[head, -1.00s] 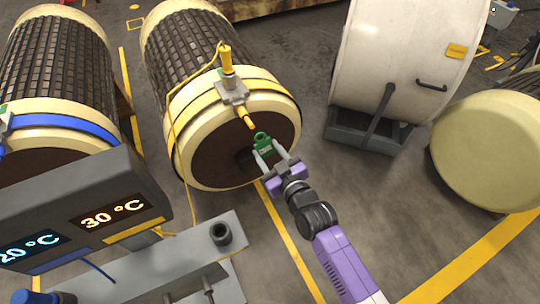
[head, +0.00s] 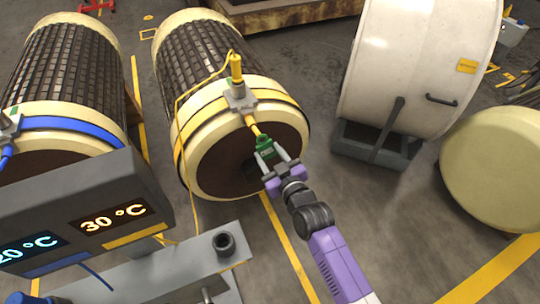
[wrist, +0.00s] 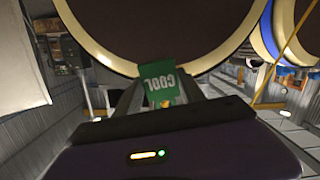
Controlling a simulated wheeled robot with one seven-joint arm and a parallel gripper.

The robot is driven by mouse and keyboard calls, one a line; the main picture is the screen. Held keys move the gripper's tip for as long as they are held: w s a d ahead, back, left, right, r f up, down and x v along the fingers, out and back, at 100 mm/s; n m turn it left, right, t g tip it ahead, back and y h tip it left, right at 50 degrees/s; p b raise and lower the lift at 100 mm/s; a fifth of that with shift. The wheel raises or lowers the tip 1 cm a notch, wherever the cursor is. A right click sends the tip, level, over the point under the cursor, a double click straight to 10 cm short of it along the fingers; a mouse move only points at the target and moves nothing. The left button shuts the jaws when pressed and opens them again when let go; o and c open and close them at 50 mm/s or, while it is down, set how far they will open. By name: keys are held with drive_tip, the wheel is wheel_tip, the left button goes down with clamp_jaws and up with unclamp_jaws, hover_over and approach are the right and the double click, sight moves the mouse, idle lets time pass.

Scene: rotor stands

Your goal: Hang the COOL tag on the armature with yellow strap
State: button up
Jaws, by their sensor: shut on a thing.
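The green COOL tag (head: 265,150) is held between the two fingers of my gripper (head: 269,161), in front of the end face of the armature with the yellow strap (head: 212,110). A grey block (head: 240,97) sits on that strap, and a yellow-orange peg (head: 252,127) slopes down from it. The tag's upper end meets or overlaps the peg's tip; I cannot tell whether the peg is through its hole. In the wrist view the tag (wrist: 159,84) shows its lettering upside down, between the fingers, against the armature's dark end face (wrist: 150,35).
The armature with the blue strap (head: 70,90) lies to the left. A white drum (head: 415,65) and a cream cylinder (head: 495,165) are to the right. Grey floor lies between.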

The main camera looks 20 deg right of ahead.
drive_tip(key=shift+w+f+b, duration=0.15)
drive_tip(key=shift+w+b, duration=0.15)
drive_tip(key=shift+w, duration=0.2)
idle(0.4)
drive_tip(key=shift+w, duration=0.35)
drive_tip(key=shift+w+f+b, duration=0.1)
drive_tip(key=shift+w+b, duration=0.15)
drive_tip(key=shift+b, duration=0.1)
idle(0.3)
drive_tip(key=shift+w, duration=0.35)
drive_tip(key=shift+w+f+b, duration=0.15)
drive_tip(key=shift+w+b, duration=0.15)
drive_tip(key=shift+b, duration=0.1)
drive_tip(key=shift+w, duration=0.35)
drive_tip(key=shift+w+b, duration=0.15)
drive_tip(key=shift+b, duration=0.15)
drive_tip(key=shift+f, duration=0.3)
